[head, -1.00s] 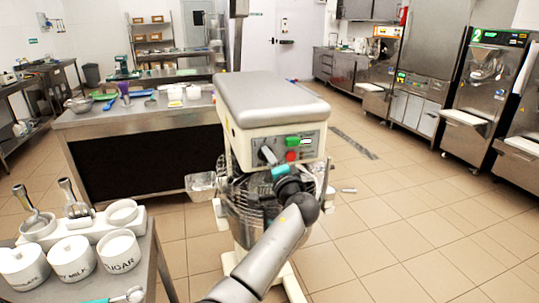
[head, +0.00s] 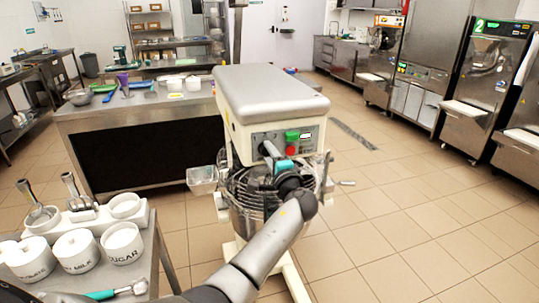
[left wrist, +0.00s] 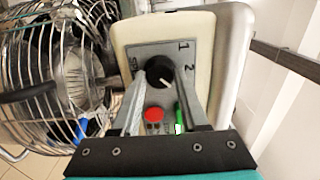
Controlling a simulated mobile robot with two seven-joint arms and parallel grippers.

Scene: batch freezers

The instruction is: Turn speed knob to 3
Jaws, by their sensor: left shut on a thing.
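The planetary mixer (head: 268,88) stands in the middle of the head view, with its control panel facing me. The black round speed knob (left wrist: 160,72) shows in the left wrist view, with a white pointer line slanting to the picture's lower right. Numerals 1 and 2 are printed on the panel (left wrist: 180,57) to its right; I cannot make out a 3. My left gripper (head: 268,149) reaches the panel from below. Its two fingers (left wrist: 164,88) are shut on the knob, one on each side. In the head view the gripper hides the knob. My right gripper is not in view.
A red button (left wrist: 154,114) and a green switch (left wrist: 180,118) sit close to the fingers. The mixer's wire guard (head: 250,190) surrounds its bowl below. A table with white jars (head: 122,243) is at lower left. The floor to the right is clear.

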